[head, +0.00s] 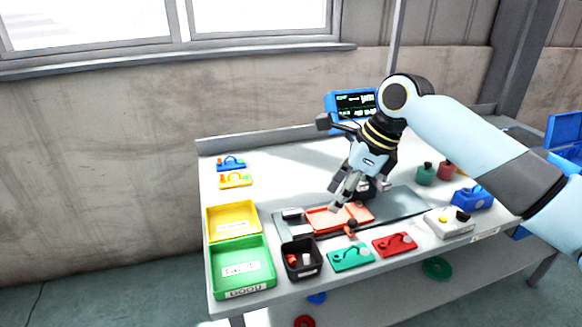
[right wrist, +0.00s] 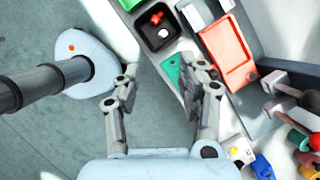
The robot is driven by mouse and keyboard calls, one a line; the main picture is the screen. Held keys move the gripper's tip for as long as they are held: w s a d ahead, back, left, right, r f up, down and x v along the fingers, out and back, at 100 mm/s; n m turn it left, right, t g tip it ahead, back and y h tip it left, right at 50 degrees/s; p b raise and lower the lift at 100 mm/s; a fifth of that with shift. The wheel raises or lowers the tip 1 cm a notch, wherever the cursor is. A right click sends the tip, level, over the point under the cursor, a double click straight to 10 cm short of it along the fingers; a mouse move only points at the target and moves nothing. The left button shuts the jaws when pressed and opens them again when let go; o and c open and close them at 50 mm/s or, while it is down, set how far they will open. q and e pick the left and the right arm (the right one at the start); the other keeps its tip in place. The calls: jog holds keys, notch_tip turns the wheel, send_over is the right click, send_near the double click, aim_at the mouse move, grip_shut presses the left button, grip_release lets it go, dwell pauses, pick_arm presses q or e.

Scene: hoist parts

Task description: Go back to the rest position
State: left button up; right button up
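My right gripper (head: 342,193) hangs above the workbench (head: 284,167), its arm coming in from the right. In the head view it overlaps the orange part (head: 322,221) on the grey fixture plate (head: 405,203). The right wrist view shows the gripper (right wrist: 160,76) open, with two fingers wide apart and nothing between them. There the orange part (right wrist: 228,50) lies right of the fingers, apart from them. A green plate (right wrist: 173,71) is partly hidden by the right finger. My left gripper is in neither view.
A yellow bin (head: 233,236), a green bin (head: 226,255) and a black bin (head: 317,258) stand at the bench's left and front. Green (head: 351,257) and red (head: 394,244) plates lie along the front edge. A white box (head: 449,223) stands right. A monitor (head: 355,104) stands behind.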

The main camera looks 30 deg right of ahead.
jog(key=shift+f, duration=0.1)
jog(key=s+a+f+n+g+b, duration=0.1)
jog(key=s+f+b, duration=0.35)
jog(key=f, duration=0.75)
jog(key=s+f+g+b, duration=0.1)
jog(key=s+f+b, duration=0.1)
jog(key=s+f, duration=0.75)
jog(key=s+a+f+n+g+b, duration=0.1)
jog(key=s+f+b, duration=0.25)
jog(key=f, duration=1.05)
pick_arm(q)
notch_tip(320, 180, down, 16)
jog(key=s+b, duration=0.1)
jog(key=b, duration=0.4)
jog(key=shift+b, duration=0.35)
pick_arm(e)
jog(key=s+a+f+n+h, duration=0.1)
jog(key=s+f+n+h, duration=0.2)
jog(key=s+f+n, duration=2)
jog(key=s+n, duration=0.2)
jog(key=shift+s+a+n+t+h, duration=0.2)
jog(key=shift+n+t+h, duration=0.1)
jog(key=shift+h, duration=0.1)
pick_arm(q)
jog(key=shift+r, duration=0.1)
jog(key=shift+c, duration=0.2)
